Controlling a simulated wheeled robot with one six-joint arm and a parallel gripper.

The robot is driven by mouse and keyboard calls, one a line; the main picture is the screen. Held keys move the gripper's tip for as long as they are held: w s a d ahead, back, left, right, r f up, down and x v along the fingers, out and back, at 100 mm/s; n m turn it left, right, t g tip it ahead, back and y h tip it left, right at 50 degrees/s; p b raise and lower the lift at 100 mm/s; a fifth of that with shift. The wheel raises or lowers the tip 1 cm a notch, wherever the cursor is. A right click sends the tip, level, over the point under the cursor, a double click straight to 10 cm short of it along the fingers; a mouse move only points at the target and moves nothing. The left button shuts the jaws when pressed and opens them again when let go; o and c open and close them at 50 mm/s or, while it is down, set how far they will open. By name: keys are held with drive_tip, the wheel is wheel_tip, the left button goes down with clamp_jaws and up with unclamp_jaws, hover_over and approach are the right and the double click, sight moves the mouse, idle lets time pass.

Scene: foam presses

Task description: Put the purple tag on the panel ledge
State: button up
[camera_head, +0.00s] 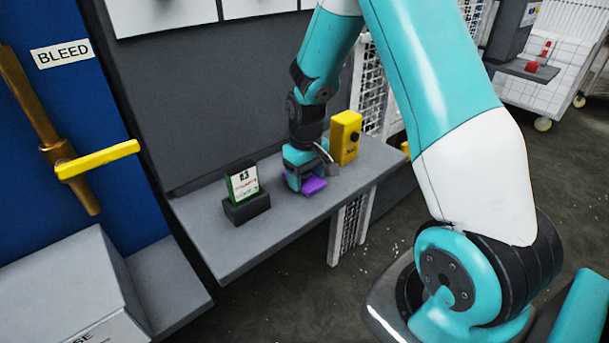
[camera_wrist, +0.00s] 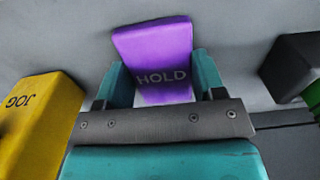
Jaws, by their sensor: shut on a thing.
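The purple tag (camera_wrist: 153,50), marked HOLD, is between the two teal fingers of my gripper (camera_wrist: 160,85) in the wrist view. In the head view the tag (camera_head: 313,186) is low at my gripper (camera_head: 305,182), right at the grey panel ledge (camera_head: 240,242). My gripper is shut on the tag and points down over the ledge. I cannot tell whether the tag touches the ledge surface.
A yellow box (camera_head: 346,137), marked JOG in the wrist view (camera_wrist: 36,125), stands close beside my gripper. A green and white card in a dark holder (camera_head: 246,210) stands on the ledge to the left. The ledge front between them is clear. A yellow-handled lever (camera_head: 98,159) is at far left.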

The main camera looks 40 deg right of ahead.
sight(306, 178)
drive_tip(key=shift+f, duration=0.2)
drive_tip(key=o, duration=0.9)
drive_tip(key=shift+r, duration=0.1)
drive_tip(key=shift+r, duration=0.1)
wheel_tip(306, 178, up, 11)
drive_tip(key=b, duration=0.1)
drive_tip(key=s+a+r+n+y, duration=0.2)
drive_tip(key=s+a+r+n, duration=0.1)
drive_tip(key=s+a, duration=0.8)
drive_tip(key=s+a+r+n+y, duration=0.2)
drive_tip(key=s+a+r, duration=0.3)
drive_tip(key=s+a, duration=0.6)
drive_tip(key=shift+a+n, duration=0.45)
drive_tip(key=shift+n, duration=0.35)
